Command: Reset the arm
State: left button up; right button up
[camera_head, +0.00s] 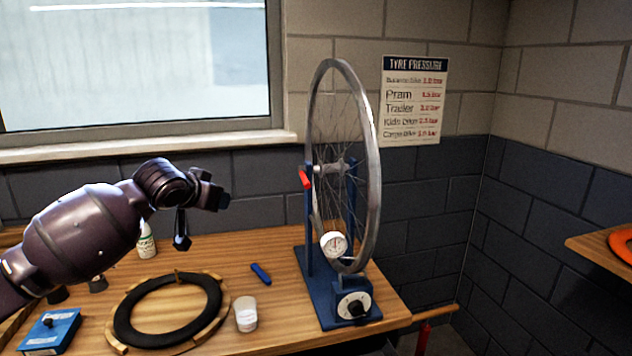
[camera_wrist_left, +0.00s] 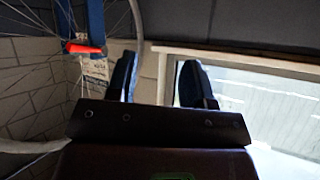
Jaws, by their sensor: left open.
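My left arm comes in from the left in the head view. Its gripper (camera_head: 203,217) is open and empty, held above the workbench to the left of the wheel stand. In the left wrist view the two dark fingers of my left gripper (camera_wrist_left: 165,82) stand apart with nothing between them. My right gripper is not in view.
A wheel (camera_head: 374,190) stands upright in a blue truing stand (camera_head: 310,290) with a red lever (camera_head: 304,179). On the bench (camera_head: 290,260) are a ring tray with a black tyre (camera_head: 125,325), a white cup (camera_head: 246,318), a blue tool (camera_head: 261,273), a bottle (camera_head: 147,245) and a blue box (camera_head: 50,335).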

pick_arm(q)
jog(key=s+d+f+m+t+h+b, duration=0.2)
jog(key=s+f, duration=0.3)
jog(key=f, duration=0.4)
jog(key=s+d+f+m+t+h+b, duration=0.1)
jog(key=s+d+f+m+t, duration=0.15)
jog(key=s+f, duration=0.5)
jog(key=s+a+f+n+g+y+b, duration=0.1)
jog(key=s+a+f+n+y, duration=0.1)
jog(key=s+f, duration=0.8)
jog(key=s+a+f+n+g+y+b, duration=0.2)
jog(key=s+a+f+n, duration=0.1)
jog(key=s+f, duration=0.7)
jog(key=s+a+f+n+g+y+b, duration=0.2)
jog(key=s+a+f, duration=0.2)
jog(key=s+f, duration=0.6)
notch_tip(320, 180, down, 3)
jog(key=shift+s+r+n, duration=0.2)
jog(key=shift+n, duration=0.15)
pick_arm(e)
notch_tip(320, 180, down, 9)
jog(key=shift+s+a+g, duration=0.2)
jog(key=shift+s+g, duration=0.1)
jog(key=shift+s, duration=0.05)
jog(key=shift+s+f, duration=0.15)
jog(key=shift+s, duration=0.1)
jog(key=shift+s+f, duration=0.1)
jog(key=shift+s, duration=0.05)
